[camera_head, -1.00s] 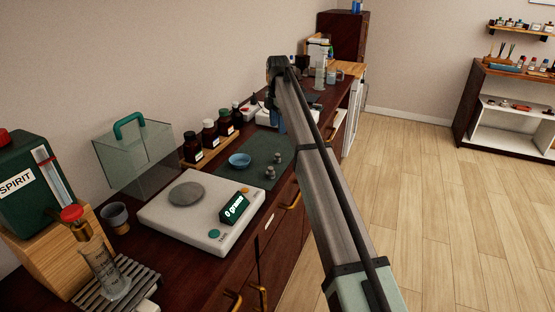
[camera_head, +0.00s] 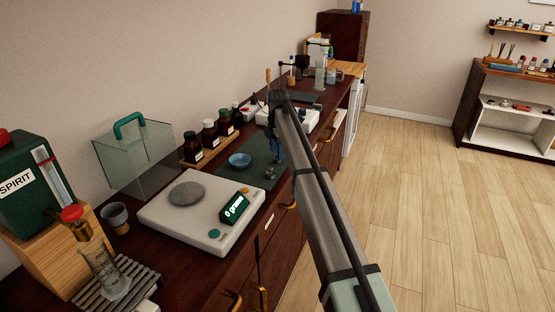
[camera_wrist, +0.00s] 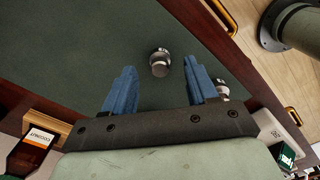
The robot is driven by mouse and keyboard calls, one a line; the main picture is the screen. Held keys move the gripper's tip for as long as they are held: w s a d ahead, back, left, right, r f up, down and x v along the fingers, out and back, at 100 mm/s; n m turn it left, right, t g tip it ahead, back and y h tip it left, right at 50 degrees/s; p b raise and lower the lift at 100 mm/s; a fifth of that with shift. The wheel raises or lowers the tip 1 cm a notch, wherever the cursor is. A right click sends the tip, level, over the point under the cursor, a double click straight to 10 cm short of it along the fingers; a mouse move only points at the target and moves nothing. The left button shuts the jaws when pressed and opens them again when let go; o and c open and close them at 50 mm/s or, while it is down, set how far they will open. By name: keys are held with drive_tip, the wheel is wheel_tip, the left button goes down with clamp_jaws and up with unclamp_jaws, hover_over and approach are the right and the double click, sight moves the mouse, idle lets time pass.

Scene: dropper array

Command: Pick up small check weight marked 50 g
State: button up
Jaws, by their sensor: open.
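Two small metal check weights stand on the dark green mat (camera_head: 258,152). In the wrist view one weight (camera_wrist: 160,62) lies ahead of the gap between my fingertips, apart from both. The other weight (camera_wrist: 221,90) is beside the right finger, partly hidden by it; it also shows in the head view (camera_head: 270,173). I cannot read a 50 g mark on either. My gripper (camera_wrist: 160,80) is open and empty, with blue fingers pointing down over the mat. In the head view my gripper (camera_head: 280,153) hides the farther weight.
A white balance (camera_head: 205,210) reading 0 grams stands left of the mat. Brown bottles (camera_head: 210,134) stand in a wooden rack along the wall. A drawer handle (camera_wrist: 222,16) marks the bench's front side.

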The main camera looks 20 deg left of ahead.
wheel_tip(320, 180, down, 2)
drive_tip(key=shift+f, duration=0.25)
clamp_jaws()
idle(0.4)
drive_tip(key=shift+r, duration=0.1)
